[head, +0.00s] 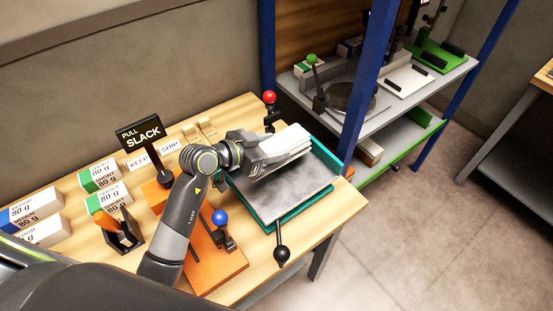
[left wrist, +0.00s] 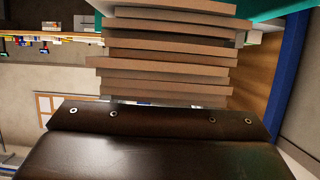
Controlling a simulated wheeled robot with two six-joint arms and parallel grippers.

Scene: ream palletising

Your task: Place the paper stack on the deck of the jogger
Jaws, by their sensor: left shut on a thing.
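The paper stack (head: 290,140) is white and sits in my left gripper (head: 262,155), over the back part of the jogger. In the left wrist view the stack (left wrist: 170,50) shows as several uneven, fanned layers beyond the dark gripper body (left wrist: 160,140). The jogger has a grey deck (head: 285,195) with a teal rim (head: 327,160); some teal also shows behind the stack in the left wrist view. I cannot tell whether the stack touches the deck. My right gripper is not in view.
A black "PULL SLACK" sign (head: 142,135) stands left of my arm. Boxed reams (head: 100,175) lie at the table's left. An orange board (head: 215,265) with a blue knob (head: 220,217) is in front. A blue-framed shelf (head: 366,90) stands behind right.

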